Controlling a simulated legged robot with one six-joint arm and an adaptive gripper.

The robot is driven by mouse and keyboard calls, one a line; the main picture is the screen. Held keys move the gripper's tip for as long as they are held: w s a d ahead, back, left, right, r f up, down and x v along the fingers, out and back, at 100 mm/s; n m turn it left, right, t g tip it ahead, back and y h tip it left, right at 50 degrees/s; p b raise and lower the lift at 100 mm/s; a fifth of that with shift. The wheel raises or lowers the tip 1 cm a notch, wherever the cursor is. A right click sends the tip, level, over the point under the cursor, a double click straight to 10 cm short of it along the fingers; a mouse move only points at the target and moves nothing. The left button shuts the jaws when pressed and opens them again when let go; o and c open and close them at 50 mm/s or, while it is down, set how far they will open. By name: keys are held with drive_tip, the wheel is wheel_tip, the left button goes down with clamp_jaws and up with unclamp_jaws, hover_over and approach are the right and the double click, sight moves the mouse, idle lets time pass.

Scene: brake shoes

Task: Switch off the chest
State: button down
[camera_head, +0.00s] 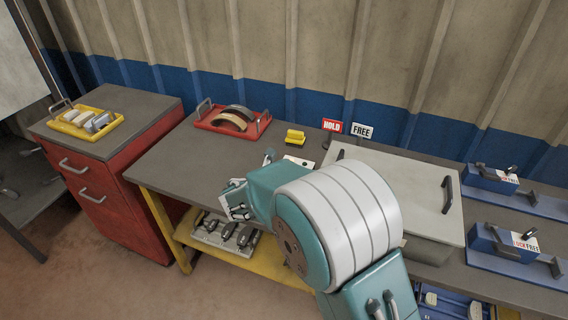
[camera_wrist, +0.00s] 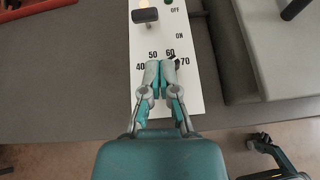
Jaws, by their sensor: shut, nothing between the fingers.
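The chest (camera_head: 400,185) is a grey box with a closed lid and dark handles, on the bench at the right. A dark-topped knob (camera_wrist: 145,15) on a metal stem stands near the panel's top, left of OFF. A small dark green part (camera_wrist: 168,2) shows just above OFF. My gripper (camera_wrist: 160,66) is shut and empty, over the panel's numbers, below the knob in the picture. Whether it touches the panel is unclear.
A red tray (camera_head: 233,122) with curved shoes and a yellow block (camera_head: 295,137) are on the bench. HOLD (camera_head: 332,127) and FREE (camera_head: 362,130) signs stand behind. Blue fixtures (camera_head: 500,245) are at right. A yellow tray (camera_head: 87,122) sits on the red cabinet (camera_head: 110,190).

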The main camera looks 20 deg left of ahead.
drive_tip(key=shift+w+a+f+n+y, duration=0.15)
drive_tip(key=shift+a+f+n+y, duration=0.35)
drive_tip(key=shift+a, duration=0.4)
drive_tip(key=x, duration=1)
drive_tip(key=shift+d, duration=0.15)
